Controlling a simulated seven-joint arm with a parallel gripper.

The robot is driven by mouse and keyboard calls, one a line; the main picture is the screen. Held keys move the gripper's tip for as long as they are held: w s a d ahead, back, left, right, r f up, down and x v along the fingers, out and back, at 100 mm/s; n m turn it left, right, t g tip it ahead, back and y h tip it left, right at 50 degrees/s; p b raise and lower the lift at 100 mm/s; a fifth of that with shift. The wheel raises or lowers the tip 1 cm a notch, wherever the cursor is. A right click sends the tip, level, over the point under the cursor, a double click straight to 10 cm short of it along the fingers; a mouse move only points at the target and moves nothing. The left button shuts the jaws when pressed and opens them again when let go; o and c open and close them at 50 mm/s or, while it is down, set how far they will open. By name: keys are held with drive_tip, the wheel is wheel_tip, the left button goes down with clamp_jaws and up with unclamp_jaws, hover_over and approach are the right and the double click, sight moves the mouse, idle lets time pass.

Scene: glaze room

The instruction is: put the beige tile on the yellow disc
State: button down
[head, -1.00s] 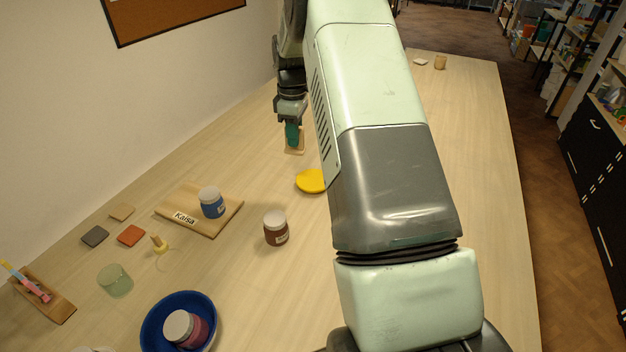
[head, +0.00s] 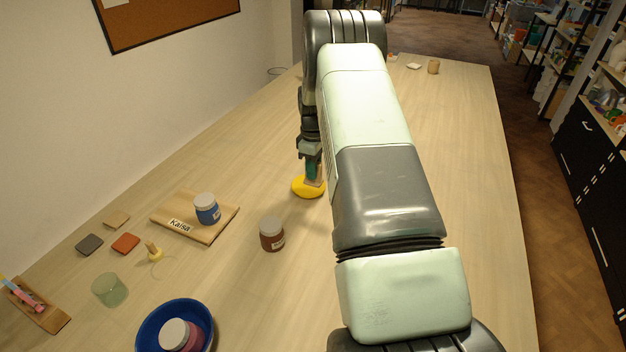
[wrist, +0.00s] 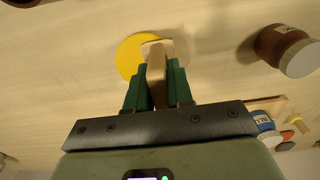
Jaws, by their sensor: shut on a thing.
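The beige tile (wrist: 157,72) is held between the green fingers of my gripper (wrist: 158,80) in the wrist view. In the head view my gripper (head: 313,172) points down at the yellow disc (head: 299,187), with the tile (head: 314,184) below its fingers. The disc lies flat on the table and is partly covered by the tile and gripper. In the wrist view the tile overlaps the right part of the disc (wrist: 128,58). I cannot tell whether the tile touches the disc.
A brown jar (head: 271,235) stands in front of the disc. A wooden board (head: 172,214) bears a blue jar (head: 206,209). A tan tile (head: 117,220), grey tile (head: 89,244) and orange tile (head: 125,243) lie at left. A blue bowl (head: 145,335) is in front.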

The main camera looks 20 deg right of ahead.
drive_tip(key=shift+f, duration=2.05)
drive_tip(key=c, duration=1)
unclamp_jaws()
drive_tip(key=shift+f, duration=0.15)
wheel_tip(320, 180, up, 12)
drive_tip(key=shift+r, duration=0.15)
